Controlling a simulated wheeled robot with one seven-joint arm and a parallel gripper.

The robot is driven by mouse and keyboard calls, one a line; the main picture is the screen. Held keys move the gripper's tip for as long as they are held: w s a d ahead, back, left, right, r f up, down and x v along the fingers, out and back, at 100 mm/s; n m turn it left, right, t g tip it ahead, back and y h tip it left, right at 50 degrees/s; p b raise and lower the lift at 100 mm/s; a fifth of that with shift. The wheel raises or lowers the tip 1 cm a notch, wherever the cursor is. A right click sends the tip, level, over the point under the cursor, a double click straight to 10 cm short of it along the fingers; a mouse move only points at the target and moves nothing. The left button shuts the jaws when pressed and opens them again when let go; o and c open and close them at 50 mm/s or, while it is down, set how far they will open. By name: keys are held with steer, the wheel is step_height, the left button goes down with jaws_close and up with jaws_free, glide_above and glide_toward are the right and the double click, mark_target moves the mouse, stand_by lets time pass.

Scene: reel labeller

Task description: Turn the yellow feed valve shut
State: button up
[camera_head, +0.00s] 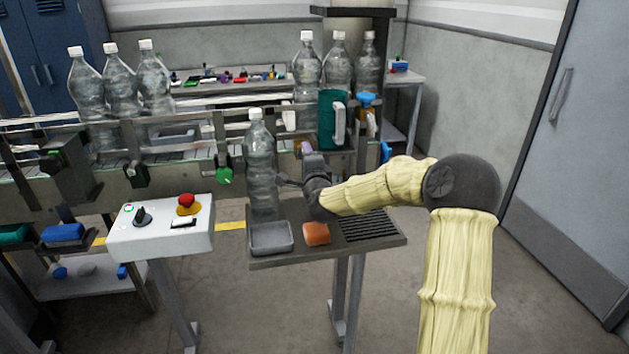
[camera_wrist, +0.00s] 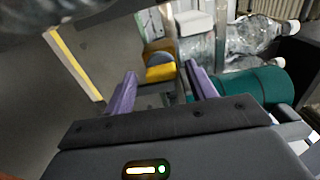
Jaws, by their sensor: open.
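My gripper (camera_head: 305,150) is open in front of the conveyor, beside the clear bottle on the small stand. In the wrist view my gripper (camera_wrist: 161,86) shows two purple fingers spread apart. A yellow part (camera_wrist: 160,72), which looks like the feed valve's handle, lies between and just beyond the fingertips. I cannot tell whether either finger touches it. The valve's body is mostly hidden, and I cannot make out the valve in the head view, where my gripper and arm cover that area.
A teal jug (camera_head: 326,122) stands just behind my gripper; it is close on the right in the wrist view (camera_wrist: 262,87). A clear bottle (camera_head: 260,165) stands left of my gripper. The stand (camera_head: 290,258) below holds a grey tray (camera_head: 271,238) and an orange piece (camera_head: 316,233).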

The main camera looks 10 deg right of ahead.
steer(key=s+b, duration=0.1)
steer(key=s, duration=1.5)
steer(key=shift+s+b, duration=0.35)
steer(key=s+a+f+n+g+y, duration=0.1)
steer(key=s+f+n+g, duration=0.2)
steer(key=f+n, duration=0.25)
steer(key=s+a+f+n+g, duration=0.2)
steer(key=s+f+n+g, duration=0.15)
steer(key=f, duration=0.25)
steer(key=s+d+f+n+g, duration=0.1)
steer(key=s+f+n+g, duration=0.15)
steer(key=s, duration=0.35)
steer(key=s+d+f+n+g+h, duration=0.1)
steer(key=s+n+g, duration=0.2)
steer(key=s+n, duration=0.15)
steer(key=s+d+f+n+g, duration=0.1)
steer(key=s+f+n+g, duration=0.15)
steer(key=s, duration=0.45)
step_height(320, 180, up, 13)
steer(key=p, duration=1.2)
steer(key=shift+w+a+g+p, duration=0.15)
steer(key=shift+w+g+p, duration=0.15)
steer(key=shift+g, duration=0.15)
